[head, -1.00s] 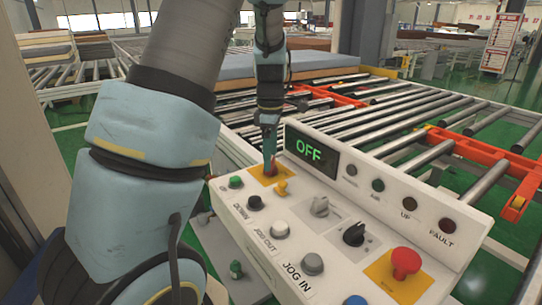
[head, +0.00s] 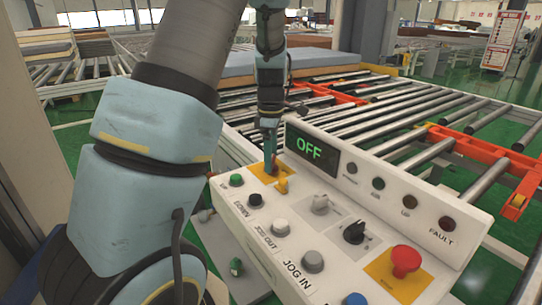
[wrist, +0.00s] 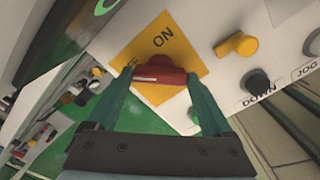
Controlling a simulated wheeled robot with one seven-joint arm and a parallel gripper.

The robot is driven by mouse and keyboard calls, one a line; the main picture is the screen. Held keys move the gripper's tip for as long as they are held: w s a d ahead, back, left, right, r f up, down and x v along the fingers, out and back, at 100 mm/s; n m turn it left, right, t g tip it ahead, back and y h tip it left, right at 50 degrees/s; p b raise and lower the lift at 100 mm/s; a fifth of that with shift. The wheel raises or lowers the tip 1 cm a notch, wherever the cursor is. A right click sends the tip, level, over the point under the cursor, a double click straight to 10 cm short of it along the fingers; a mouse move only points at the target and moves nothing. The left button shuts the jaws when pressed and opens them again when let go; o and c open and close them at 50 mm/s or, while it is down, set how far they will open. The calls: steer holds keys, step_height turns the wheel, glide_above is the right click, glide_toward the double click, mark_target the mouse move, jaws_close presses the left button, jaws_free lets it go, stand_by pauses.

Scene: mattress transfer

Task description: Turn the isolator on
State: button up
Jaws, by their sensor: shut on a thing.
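The isolator is a red rotary handle (wrist: 158,77) on a yellow plate (wrist: 190,60) marked ON in the wrist view. My gripper (wrist: 160,85) has its two green fingers on either side of the red handle, shut on it. In the head view my gripper (head: 270,160) reaches down onto the yellow plate (head: 257,172) at the panel's far left corner, and the handle is mostly hidden there. The display (head: 311,152) on the white panel reads OFF in green.
The white control panel (head: 330,272) carries several buttons, a yellow knob (head: 282,186), a black selector (head: 354,232) and a red mushroom button (head: 405,260). Indicator lamps and a FAULT label line its back. Roller conveyors (head: 400,115) and a blue mattress (head: 235,63) lie behind.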

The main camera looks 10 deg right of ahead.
steer(key=shift+c, duration=0.8)
steer(key=m, duration=0.8)
steer(key=shift+m, duration=0.3)
steer(key=m, duration=0.4)
steer(key=shift+b, duration=0.35)
steer(key=shift+m, duration=2.7)
